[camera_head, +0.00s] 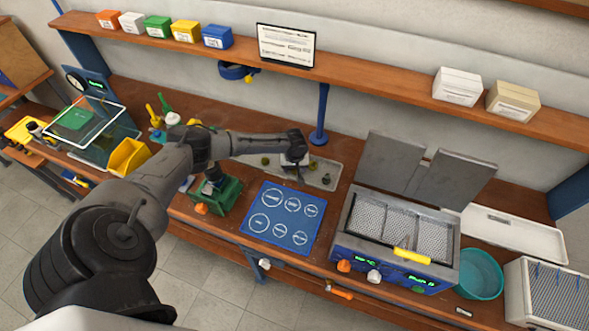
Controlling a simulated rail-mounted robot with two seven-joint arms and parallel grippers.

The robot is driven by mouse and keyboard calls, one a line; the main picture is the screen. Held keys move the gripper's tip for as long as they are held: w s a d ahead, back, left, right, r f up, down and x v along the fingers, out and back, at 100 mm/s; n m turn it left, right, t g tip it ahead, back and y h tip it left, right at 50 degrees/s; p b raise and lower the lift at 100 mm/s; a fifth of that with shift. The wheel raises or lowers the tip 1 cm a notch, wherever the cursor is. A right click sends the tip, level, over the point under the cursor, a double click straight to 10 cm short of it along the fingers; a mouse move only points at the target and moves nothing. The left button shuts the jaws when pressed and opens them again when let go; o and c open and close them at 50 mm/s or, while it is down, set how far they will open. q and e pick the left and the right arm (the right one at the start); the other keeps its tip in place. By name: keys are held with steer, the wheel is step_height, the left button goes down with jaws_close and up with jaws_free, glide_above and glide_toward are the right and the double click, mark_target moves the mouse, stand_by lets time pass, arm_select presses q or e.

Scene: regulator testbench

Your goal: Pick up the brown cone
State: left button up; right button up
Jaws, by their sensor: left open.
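My left arm reaches in from the left across the bench. My left gripper (298,177) is open and points down over a shallow pale tray (332,164) behind the blue mat. Small dark brownish and olive pieces lie in this tray, one left of the gripper (265,160) and one to its right (326,180). They are too small to tell which one is the brown cone. The gripper hides part of the tray, and I cannot tell whether it touches any piece. My right gripper is not in view.
A blue mat (280,216) with white circles lies in front of the tray. A green box (229,196) stands left of it. A heater unit with raised grey lids (392,164) stands to the right, beside a teal bowl (481,273). A blue post (319,117) rises behind the tray.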

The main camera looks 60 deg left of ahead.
arm_select(q)
steer(key=c, duration=1)
steer(key=shift+r, duration=0.1)
